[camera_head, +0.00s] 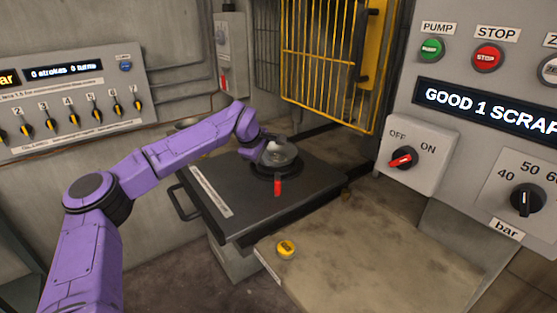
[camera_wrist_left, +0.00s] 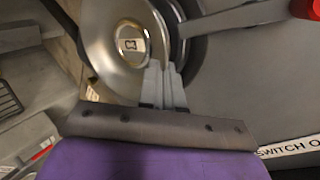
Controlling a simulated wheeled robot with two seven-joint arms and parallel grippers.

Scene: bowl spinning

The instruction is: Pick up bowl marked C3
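A shiny metal bowl (camera_head: 279,155) is at the round dark holder (camera_head: 274,170) on the black machine table in the head view. In the left wrist view the bowl (camera_wrist_left: 112,35) shows a small plate with a mark that is too blurred and turned to read surely. My left gripper (camera_wrist_left: 167,80) is at the bowl's rim, its two fingers close together with the rim seemingly between them. In the head view the left gripper (camera_head: 262,149) is partly hidden beside the bowl. I cannot tell whether the bowl touches the holder. My right gripper is not in view.
A red-handled lever (camera_head: 278,186) stands at the front of the holder. The black table (camera_head: 235,215) has a side handle. A yellow button (camera_head: 286,248) is on the bench (camera_head: 370,260) in front. A yellow cage door (camera_head: 330,65) stands behind, and control panels flank both sides.

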